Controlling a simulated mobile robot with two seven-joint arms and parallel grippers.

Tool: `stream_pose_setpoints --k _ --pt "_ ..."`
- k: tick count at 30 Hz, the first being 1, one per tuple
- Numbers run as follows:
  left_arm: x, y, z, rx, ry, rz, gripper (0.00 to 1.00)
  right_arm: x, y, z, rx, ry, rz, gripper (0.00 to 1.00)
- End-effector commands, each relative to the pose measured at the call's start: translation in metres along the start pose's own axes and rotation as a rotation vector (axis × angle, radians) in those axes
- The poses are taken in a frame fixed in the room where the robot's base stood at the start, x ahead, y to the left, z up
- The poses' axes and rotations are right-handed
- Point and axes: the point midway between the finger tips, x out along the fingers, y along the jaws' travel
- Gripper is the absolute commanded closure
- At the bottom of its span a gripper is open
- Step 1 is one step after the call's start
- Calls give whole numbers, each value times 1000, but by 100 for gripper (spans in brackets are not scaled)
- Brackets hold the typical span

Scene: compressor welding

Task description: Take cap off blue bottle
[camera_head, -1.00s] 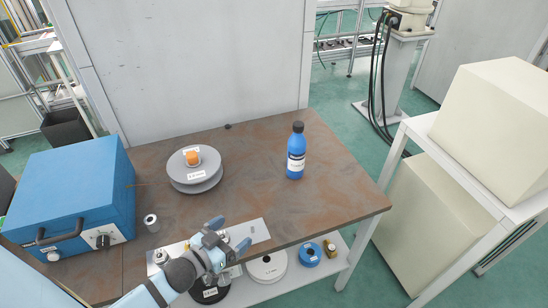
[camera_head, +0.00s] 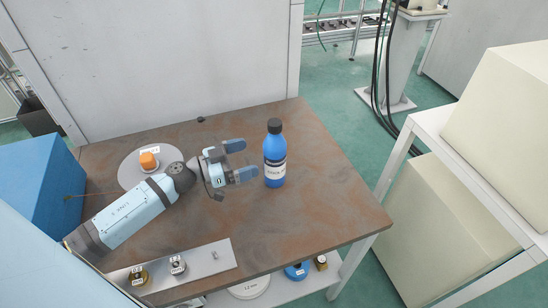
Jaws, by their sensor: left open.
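The blue bottle (camera_head: 275,160) stands upright on the brown table (camera_head: 320,215), toward its right side. Its black cap (camera_head: 274,126) is on top, and a white label is on its front. My left gripper (camera_head: 240,161) is open, with its blue fingertips just left of the bottle, one finger higher and one lower in the picture. The bottle does not appear to be between the fingers. My right gripper is not in view.
A grey spool (camera_head: 133,172) with an orange piece (camera_head: 149,160) lies behind my left arm. A metal plate (camera_head: 211,261) with small parts is at the front edge. A blue box (camera_head: 38,190) stands at left. The table right of the bottle is clear.

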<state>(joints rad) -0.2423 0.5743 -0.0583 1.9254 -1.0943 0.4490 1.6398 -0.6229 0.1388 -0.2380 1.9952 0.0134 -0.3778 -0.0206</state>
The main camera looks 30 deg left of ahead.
Motion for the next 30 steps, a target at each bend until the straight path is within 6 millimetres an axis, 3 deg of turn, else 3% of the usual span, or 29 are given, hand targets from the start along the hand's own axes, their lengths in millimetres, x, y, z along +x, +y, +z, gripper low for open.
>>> stream_pose_setpoints --k 3,11,19,28,29,30 --pt "21 -1 -2 0 3 -2 7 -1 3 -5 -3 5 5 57" --pt "41 -1 -1 1 2 -2 7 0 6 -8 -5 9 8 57" --pt "79 -2 0 0 2 -1 7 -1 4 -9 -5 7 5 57" --pt "86 -2 2 0 -1 -1 7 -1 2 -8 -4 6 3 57" --pt "86 -2 2 0 -1 -1 9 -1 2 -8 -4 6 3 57" --pt "85 -2 2 0 -1 -1 18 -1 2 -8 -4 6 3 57"
